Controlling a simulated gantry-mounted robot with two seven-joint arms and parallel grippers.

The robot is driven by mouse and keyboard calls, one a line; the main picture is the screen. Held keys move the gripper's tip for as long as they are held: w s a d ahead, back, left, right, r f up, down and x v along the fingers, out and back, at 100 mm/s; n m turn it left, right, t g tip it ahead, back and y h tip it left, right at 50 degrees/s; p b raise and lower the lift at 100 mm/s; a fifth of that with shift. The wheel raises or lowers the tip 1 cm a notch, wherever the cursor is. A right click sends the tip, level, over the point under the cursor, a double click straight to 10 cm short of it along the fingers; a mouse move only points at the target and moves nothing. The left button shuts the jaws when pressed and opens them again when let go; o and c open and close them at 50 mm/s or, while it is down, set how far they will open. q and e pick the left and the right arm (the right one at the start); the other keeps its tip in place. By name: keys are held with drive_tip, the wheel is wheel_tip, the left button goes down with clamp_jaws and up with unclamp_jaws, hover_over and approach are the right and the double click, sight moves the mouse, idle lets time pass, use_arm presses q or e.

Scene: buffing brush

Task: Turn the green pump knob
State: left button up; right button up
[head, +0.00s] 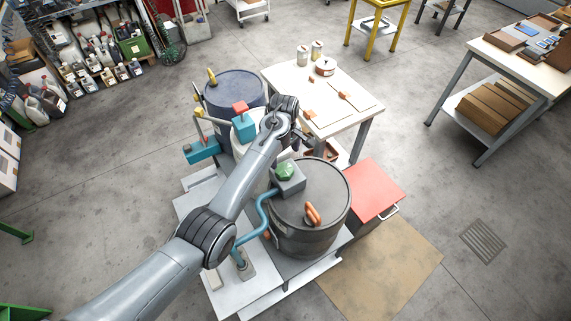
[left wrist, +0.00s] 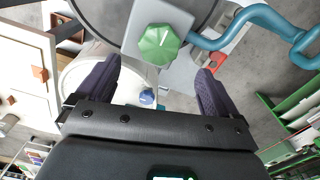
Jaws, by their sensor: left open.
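The green pump knob (head: 285,170) is a faceted knob on a grey pump block (head: 291,186) on the dark drum's lid (head: 328,190). A bent blue pipe (head: 262,208) runs from the block. In the left wrist view the green knob (left wrist: 159,44) shows just past the fingertips, roughly between their lines. My left gripper (left wrist: 155,75) is open, with dark purple fingers spread apart and nothing between them touching. The knob is apart from both fingers. In the head view my left arm reaches over the drums and mostly hides its gripper. My right gripper is not in view.
A blue drum (head: 234,88) with a teal and red pump (head: 243,122) stands behind. An orange handle (head: 313,214) rises from the dark drum's lid. A white worktable (head: 350,115) and a red cabinet (head: 372,188) stand to the right. Floor space is clear further right.

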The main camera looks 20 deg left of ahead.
sight(284, 169)
use_arm(q)
wheel_tip(284, 169, down, 8)
drive_tip(key=shift+r+b, duration=0.1)
drive_tip(key=shift+b, duration=0.25)
drive_tip(key=c, duration=1)
drive_tip(key=shift+c, duration=0.2)
drive_tip(key=shift+m, duration=0.3)
